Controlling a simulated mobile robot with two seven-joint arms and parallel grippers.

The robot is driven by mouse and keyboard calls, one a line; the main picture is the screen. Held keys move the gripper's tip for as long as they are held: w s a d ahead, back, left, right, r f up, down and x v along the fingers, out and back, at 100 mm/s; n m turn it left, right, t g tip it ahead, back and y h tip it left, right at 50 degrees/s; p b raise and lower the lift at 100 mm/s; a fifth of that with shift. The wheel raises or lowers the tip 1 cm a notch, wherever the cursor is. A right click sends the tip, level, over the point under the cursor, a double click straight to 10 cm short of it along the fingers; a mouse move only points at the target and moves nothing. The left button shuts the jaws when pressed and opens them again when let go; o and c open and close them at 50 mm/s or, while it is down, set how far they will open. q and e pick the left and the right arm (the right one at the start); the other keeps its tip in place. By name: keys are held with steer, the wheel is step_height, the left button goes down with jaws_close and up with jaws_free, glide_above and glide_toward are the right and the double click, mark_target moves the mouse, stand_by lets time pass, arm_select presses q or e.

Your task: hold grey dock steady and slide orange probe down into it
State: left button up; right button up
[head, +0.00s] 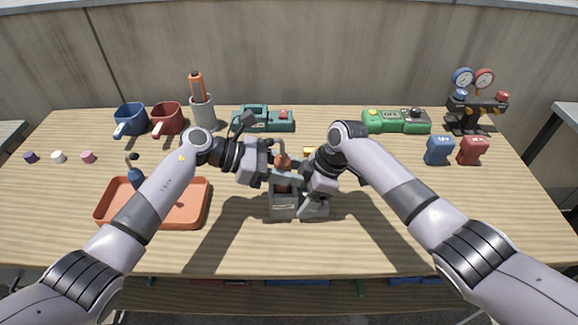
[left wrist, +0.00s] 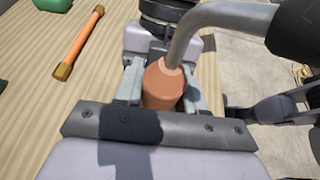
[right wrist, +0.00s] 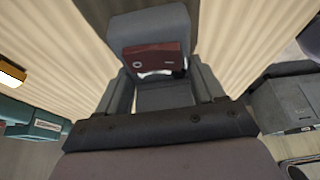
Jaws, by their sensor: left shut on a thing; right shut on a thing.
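The orange probe (head: 283,162), a copper-orange body with a curved grey tube on top, is in my left gripper (head: 285,181). In the left wrist view the probe (left wrist: 164,86) stands between the shut fingers. The grey dock (head: 284,208) is on the table just below it, with a pale label on its front. My fingers hide the probe's lower end, so I cannot tell whether it is inside the dock. My right gripper (head: 315,198) points down beside the dock, shut on a grey part with a dark red panel (right wrist: 155,60), apparently the dock's.
A coral tray (head: 190,218) lies left. An orange rod (left wrist: 78,45) lies close behind my grippers. The front table strip is clear.

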arm_select(q)
steer(key=shift+f, duration=0.4)
steer(key=shift+f, duration=0.2)
stand_by(0.3)
steer(key=shift+f, duration=0.25)
steer(key=o, duration=1.3)
steer(key=shift+f, duration=0.1)
arm_select(e)
steer(key=shift+r, duration=0.1)
arm_select(q)
steer(key=v, duration=1.2)
steer(key=shift+w, duration=0.1)
